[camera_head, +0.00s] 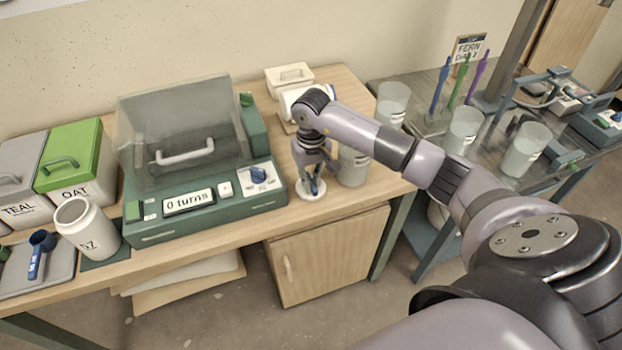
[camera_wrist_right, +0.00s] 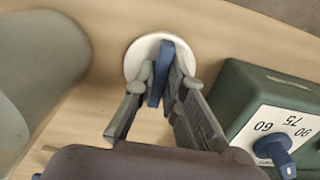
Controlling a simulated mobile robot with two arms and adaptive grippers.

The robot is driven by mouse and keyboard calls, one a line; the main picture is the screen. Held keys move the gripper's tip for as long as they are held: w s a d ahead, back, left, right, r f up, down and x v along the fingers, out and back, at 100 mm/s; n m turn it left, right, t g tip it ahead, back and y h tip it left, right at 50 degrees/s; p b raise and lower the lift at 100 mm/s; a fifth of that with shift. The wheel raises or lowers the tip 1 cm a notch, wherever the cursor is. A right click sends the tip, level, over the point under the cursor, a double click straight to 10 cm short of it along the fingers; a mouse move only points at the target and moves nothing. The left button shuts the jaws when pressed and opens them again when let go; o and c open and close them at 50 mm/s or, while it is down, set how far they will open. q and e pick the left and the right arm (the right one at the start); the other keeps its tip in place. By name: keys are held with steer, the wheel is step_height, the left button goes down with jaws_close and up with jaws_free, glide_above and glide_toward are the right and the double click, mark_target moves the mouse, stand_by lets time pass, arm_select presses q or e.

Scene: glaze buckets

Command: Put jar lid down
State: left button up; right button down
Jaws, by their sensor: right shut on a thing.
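The jar lid (camera_head: 311,193) is a white disc with an upright blue grip; it also shows in the right wrist view (camera_wrist_right: 135,62). My right gripper (camera_head: 313,181) is pointed down and shut on the blue grip (camera_wrist_right: 163,66). The lid is flat at the table's surface, just right of the green machine; I cannot tell whether it touches the wood. A white jar (camera_head: 88,230) without a lid stands at the left, in front of the green OAT bin. My left gripper is not in view.
The green machine (camera_head: 150,235) with a clear hood and a blue dial is close on the lid's left. A translucent bucket (camera_head: 353,168) stands close on its right. The table's front edge (camera_head: 340,208) is near. Several buckets stand on the glass table further right.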

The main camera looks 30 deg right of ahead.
steer(key=c, duration=1.7)
jaws_free()
steer(key=shift+f, duration=0.1)
steer(key=shift+o, duration=0.2)
steer(key=shift+r+p, duration=0.3)
steer(key=shift+p, duration=0.05)
step_height(320, 180, up, 12)
steer(key=b, duration=0.2)
steer(key=shift+f, duration=0.15)
